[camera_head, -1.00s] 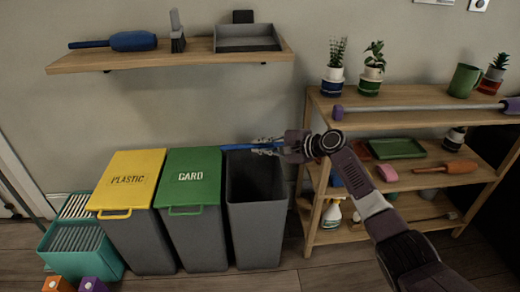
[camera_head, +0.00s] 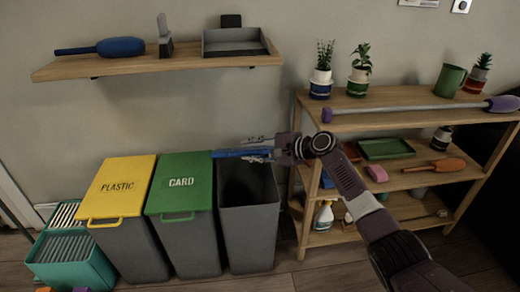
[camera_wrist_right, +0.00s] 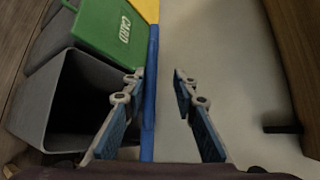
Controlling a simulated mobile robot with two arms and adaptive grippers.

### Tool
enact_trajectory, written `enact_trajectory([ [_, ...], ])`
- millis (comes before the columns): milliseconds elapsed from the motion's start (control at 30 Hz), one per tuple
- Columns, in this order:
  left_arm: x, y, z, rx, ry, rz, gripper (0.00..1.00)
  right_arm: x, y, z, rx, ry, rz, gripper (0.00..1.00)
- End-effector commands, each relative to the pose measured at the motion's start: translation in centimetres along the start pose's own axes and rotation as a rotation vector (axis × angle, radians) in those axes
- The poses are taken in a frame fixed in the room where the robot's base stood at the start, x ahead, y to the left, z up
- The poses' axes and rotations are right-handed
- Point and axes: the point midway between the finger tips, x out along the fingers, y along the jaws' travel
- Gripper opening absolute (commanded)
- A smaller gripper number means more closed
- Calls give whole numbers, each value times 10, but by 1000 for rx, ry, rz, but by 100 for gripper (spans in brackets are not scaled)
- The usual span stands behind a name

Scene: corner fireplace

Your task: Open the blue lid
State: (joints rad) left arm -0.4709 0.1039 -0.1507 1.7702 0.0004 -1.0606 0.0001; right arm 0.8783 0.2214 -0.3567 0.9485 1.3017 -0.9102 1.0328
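The blue lid (camera_head: 238,153) is raised at the back of the right-hand grey bin (camera_head: 249,221), seen nearly edge-on near the wall. The bin's mouth is uncovered and dark inside. In the right wrist view the lid (camera_wrist_right: 151,95) is a thin blue strip between the spread fingers, closer to the left finger; I cannot tell whether they touch. My right gripper (camera_head: 256,149) reaches in from the right at the lid's height. Its fingers (camera_wrist_right: 159,76) are apart, with a wide gap to the right of the lid. My left gripper is not in view.
The shut green CARD lid (camera_head: 181,182) and yellow PLASTIC lid (camera_head: 117,187) are left of the open bin. A wooden rack (camera_head: 400,104) with plants and tools stands close on the right. A wall shelf (camera_head: 190,64) hangs above.

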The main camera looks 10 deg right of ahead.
Motion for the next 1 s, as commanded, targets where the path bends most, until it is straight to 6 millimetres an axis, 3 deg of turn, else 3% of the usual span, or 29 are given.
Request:
enact_trajectory([
  [167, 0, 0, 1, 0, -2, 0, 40, -19, -1, -2, -3, 3, -3, 26],
  [600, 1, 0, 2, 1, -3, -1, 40, -100, 0, -1, -2, 3, -2, 26],
  [800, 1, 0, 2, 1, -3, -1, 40, -116, -1, -1, -2, 1, -2, 26],
  [1000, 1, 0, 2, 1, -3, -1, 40, -118, 0, 0, -1, 1, -1, 26],
])
